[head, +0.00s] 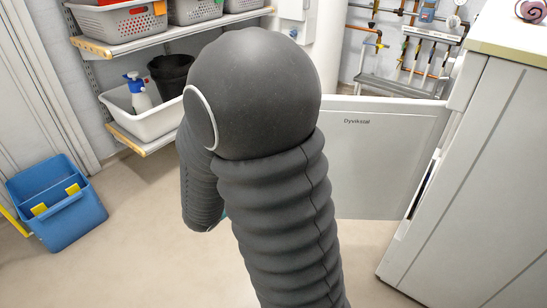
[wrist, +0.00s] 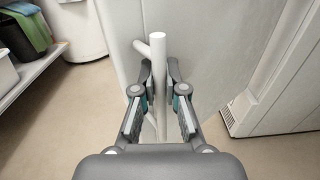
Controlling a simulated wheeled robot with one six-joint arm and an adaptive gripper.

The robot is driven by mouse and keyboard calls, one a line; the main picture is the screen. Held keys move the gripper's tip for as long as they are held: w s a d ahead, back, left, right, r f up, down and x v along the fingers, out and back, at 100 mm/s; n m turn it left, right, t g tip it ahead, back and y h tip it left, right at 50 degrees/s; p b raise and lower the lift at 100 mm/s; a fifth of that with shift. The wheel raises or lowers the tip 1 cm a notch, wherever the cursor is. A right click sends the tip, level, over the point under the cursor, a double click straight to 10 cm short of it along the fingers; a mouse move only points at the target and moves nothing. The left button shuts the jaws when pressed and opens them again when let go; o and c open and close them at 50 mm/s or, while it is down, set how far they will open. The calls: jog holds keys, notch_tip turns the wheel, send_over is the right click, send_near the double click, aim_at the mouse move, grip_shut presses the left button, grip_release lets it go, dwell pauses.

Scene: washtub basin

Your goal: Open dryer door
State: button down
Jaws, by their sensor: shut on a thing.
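The dryer (head: 480,180) is a white cabinet at the right of the head view. Its door (head: 385,165), a flat pale panel marked "Dyvikstal", stands swung out from the dryer's front, its left part hidden behind my arm. In the wrist view the door's pale face (wrist: 215,45) fills the upper middle. A white bar handle (wrist: 158,45) stands out from it on a short post. My gripper (wrist: 159,85) is shut on this bar, one finger on each side. The gripper is hidden behind my arm in the head view.
A shelf rack (head: 150,38) with grey baskets and a white bin (head: 128,118) is at the back left. A blue bucket (head: 60,205) stands on the floor at left. A white cylindrical tank (head: 318,50) and pipes are behind. Floor between bucket and arm is clear.

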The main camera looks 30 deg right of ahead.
jog(key=c, duration=1.2)
grip_release()
jog(key=shift+w+a, duration=0.25)
jog(key=shift+s+d, duration=0.1)
jog(key=v, duration=1.2)
jog(key=shift+s, duration=0.1)
